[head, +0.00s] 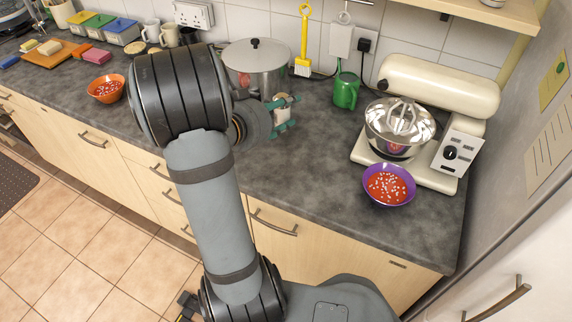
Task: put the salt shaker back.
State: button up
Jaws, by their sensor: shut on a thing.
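My gripper (290,113), with teal fingers, is right of my dark arm joint, in front of the steel pot and over the grey worktop. It is shut on a small whitish thing, which looks like the salt shaker (283,101). The fingers and my arm hide part of it, so I cannot tell its full shape. Whether it touches the worktop is unclear.
A lidded steel pot (258,68) stands behind my gripper. A green mug (346,91), a cream stand mixer (440,90) and a purple bowl (389,186) are to the right. An orange bowl (106,89) is left. The worktop (300,175) in front is clear.

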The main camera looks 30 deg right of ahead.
jog(key=s+a+f+m+g+h, duration=0.2)
jog(key=s+f+m+g, duration=0.3)
jog(key=s, duration=0.4)
jog(key=shift+m+g, duration=0.4)
jog(key=shift+g, duration=0.2)
jog(key=shift+w+d+f+p, duration=0.3)
jog(key=shift+w+d+f, duration=0.25)
jog(key=shift+w+f, duration=1.2)
jog(key=shift+w+d+f+p, duration=0.35)
jog(key=shift+w+d+f, duration=0.2)
jog(key=shift+w+f, duration=1.1)
jog(key=shift+w+d+f+p, duration=0.3)
jog(key=shift+w+d+f, duration=0.25)
jog(key=shift+w+f, duration=1.2)
jog(key=shift+s+f, duration=0.25)
jog(key=shift+f, duration=0.1)
jog(key=o, duration=1.2)
jog(key=shift+o, duration=0.2)
